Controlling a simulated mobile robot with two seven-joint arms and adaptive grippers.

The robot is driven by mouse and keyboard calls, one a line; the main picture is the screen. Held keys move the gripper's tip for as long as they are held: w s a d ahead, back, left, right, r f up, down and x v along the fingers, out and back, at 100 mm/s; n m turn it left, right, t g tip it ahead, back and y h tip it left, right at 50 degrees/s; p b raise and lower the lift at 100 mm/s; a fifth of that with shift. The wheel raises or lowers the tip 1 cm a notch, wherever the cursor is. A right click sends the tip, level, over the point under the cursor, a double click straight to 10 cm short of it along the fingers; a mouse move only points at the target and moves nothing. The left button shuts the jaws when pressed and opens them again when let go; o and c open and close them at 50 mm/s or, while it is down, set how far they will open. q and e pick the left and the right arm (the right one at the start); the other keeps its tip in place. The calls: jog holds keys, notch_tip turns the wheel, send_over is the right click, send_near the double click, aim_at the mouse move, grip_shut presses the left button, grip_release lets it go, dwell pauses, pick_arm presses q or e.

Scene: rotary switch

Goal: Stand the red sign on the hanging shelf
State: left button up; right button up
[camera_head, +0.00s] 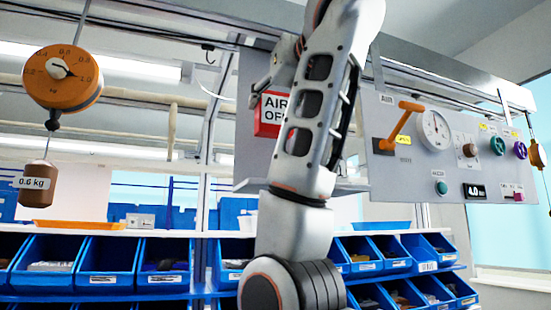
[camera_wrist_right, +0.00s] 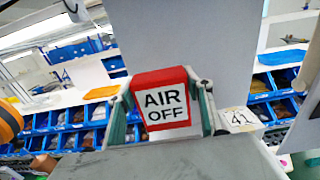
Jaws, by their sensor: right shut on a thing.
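The red sign (camera_head: 268,116), with a white face reading "AIR OFF", is partly hidden behind my right arm in the head view. It shows upright in the right wrist view (camera_wrist_right: 161,74). My right gripper (camera_wrist_right: 164,95) is shut on it, with one finger at each side. The hanging shelf has a grey back panel (camera_head: 250,66) and a thin ledge (camera_head: 350,187). The sign is in front of the panel, above the ledge's height. Whether its lower edge touches the ledge cannot be told. My left gripper is not in view.
An orange dial scale (camera_head: 63,78) with a brown 0.6 kg weight (camera_head: 38,184) hangs at left. A grey control panel (camera_head: 450,160) with an orange lever (camera_head: 400,125) and knobs is at right. Blue bins (camera_head: 110,265) line the back below.

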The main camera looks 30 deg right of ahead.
aim_at(277, 127)
notch_tip(277, 127, down, 5)
jog(key=shift+f+b, duration=0.1)
jog(key=shift+b, duration=0.4)
jog(key=shift+f, duration=0.4)
notch_tip(277, 127, down, 3)
jog(key=shift+f+b, duration=0.1)
jog(key=shift+b, duration=0.35)
jog(key=shift+f, duration=0.15)
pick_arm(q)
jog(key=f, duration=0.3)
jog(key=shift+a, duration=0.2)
pick_arm(e)
jog(key=shift+s, duration=0.1)
jog(key=shift+f, duration=0.1)
jog(key=o, duration=1.1)
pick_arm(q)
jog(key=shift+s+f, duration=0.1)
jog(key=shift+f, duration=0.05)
